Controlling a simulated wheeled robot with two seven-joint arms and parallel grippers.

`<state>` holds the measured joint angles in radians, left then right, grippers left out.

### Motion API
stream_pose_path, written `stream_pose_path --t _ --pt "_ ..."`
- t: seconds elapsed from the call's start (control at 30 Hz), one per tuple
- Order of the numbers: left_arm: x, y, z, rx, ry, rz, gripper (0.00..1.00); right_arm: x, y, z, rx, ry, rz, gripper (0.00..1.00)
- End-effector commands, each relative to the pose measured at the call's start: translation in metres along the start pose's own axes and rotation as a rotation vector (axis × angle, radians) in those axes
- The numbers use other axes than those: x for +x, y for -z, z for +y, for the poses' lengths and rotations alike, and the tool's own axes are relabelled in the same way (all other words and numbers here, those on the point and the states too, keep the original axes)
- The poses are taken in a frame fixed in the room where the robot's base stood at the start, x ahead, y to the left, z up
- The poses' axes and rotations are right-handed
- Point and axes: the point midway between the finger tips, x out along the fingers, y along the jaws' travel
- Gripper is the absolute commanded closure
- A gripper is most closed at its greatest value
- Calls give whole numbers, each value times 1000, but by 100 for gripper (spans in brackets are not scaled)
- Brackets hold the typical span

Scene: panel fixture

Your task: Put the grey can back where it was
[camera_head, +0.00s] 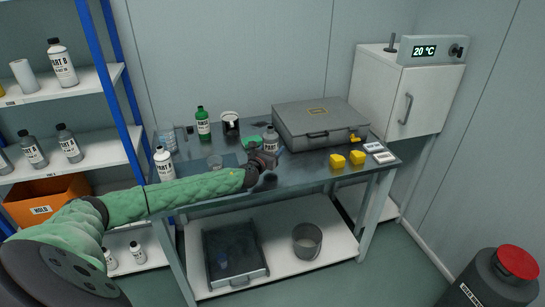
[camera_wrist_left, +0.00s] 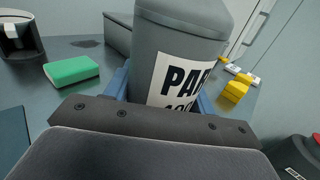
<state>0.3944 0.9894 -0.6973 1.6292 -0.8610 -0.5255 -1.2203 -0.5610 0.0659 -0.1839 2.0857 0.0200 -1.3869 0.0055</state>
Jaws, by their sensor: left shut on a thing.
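The grey can (camera_head: 271,138), with a white label reading "PART", is upright or nearly so at my left gripper (camera_head: 268,155), over the middle of the dark table (camera_head: 225,180). In the left wrist view the can (camera_wrist_left: 180,45) fills the space between the blue fingers, and my left gripper is shut on it. I cannot tell whether its base touches the table. Two similar grey bottles stand on the middle shelf at the left, one (camera_head: 33,150) beside the other (camera_head: 68,143). My right gripper is not in view.
A green sponge (camera_wrist_left: 72,70) lies near the can. A grey case (camera_head: 318,120) stands behind right, yellow blocks (camera_head: 357,158) at the right. A green bottle (camera_head: 203,123), a dark mug (camera_head: 230,123) and a white bottle (camera_head: 164,163) stand behind and left of my arm.

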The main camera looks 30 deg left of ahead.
Motion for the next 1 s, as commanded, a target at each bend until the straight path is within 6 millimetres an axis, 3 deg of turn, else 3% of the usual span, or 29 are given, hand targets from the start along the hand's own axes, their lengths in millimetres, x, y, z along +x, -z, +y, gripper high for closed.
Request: stream_pose_path --t 0.2,0.37,0.83,0.87,0.93,1.0 --pt "0 28 0 -1 -1 2 82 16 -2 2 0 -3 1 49" --pt "0 36 0 0 0 1 82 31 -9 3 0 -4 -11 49" --pt "0 39 0 0 0 0 82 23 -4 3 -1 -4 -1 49" --pt "0 39 0 0 0 1 41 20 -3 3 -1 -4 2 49" --pt "0 39 0 0 0 1 27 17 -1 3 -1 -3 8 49" --pt "0 39 0 0 0 1 23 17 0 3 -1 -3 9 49"
